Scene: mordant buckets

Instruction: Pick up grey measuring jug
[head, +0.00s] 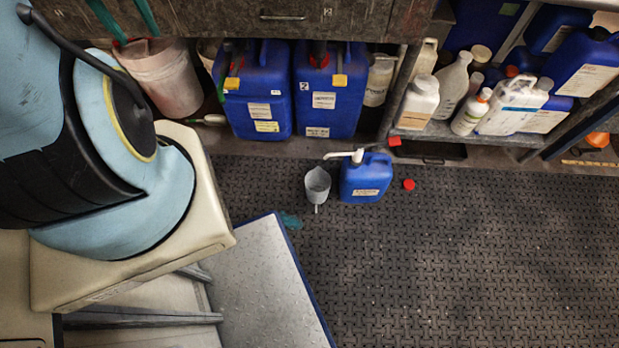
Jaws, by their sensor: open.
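The grey measuring jug (317,186) stands on the dark patterned floor mat, near the middle of the head view. Its open top faces up, and its handle or spout points toward the bottom of the picture. It stands just left of a small blue canister (366,178) with a white pump spout (345,155) that reaches toward the jug's top. I cannot tell whether they touch. My arm fills the upper left. My gripper cannot be made out in this view.
Large blue canisters (257,90) stand under the bench behind. A pinkish bucket (163,78) is at upper left, and bottles crowd the right shelf (470,135). A red cap (409,185) lies on the mat. A grey blue-edged platform (262,290) is in front. The mat at right is clear.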

